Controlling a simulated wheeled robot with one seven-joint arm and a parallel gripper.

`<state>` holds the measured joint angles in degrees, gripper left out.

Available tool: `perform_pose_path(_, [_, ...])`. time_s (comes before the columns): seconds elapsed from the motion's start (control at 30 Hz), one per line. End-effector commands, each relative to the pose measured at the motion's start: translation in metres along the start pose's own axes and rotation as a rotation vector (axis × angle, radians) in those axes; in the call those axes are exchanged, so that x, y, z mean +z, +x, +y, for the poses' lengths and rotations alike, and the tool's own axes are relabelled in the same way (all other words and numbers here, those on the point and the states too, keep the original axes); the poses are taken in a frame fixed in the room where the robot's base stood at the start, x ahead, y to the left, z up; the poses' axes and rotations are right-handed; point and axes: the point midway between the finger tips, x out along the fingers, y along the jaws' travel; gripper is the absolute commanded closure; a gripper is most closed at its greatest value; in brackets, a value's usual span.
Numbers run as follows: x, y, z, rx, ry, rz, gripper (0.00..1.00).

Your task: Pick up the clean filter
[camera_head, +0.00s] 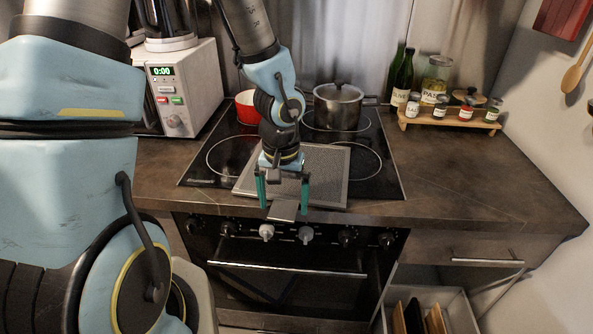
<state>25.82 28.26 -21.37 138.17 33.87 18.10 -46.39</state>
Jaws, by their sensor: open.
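The filter (325,178) is a flat grey mesh panel with a light rim. It lies on the front part of the black stove top (387,180), near the counter's front edge. My gripper (284,203) hangs over the filter's front left part, its two green fingers spread wide and pointing down toward the front edge. The fingers are apart with nothing held between them. A small grey plate shows between and below the fingertips. My gripper and wrist hide part of the filter, and I cannot tell whether the fingertips touch it.
A lidded steel pot (337,108) and a red pot (247,108) stand at the back of the stove. A white microwave (180,90) is at left. A wooden rack (450,119) with jars is at back right. The right counter (470,180) is clear. A lower drawer (462,311) is open.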

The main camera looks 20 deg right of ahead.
Motion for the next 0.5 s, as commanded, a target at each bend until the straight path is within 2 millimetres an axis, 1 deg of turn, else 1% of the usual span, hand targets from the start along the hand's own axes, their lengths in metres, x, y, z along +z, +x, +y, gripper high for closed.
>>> perform_pose_path(0.5, [-0.0002,0.0047,-0.0001,0.0,-0.001,0.0,0.0])
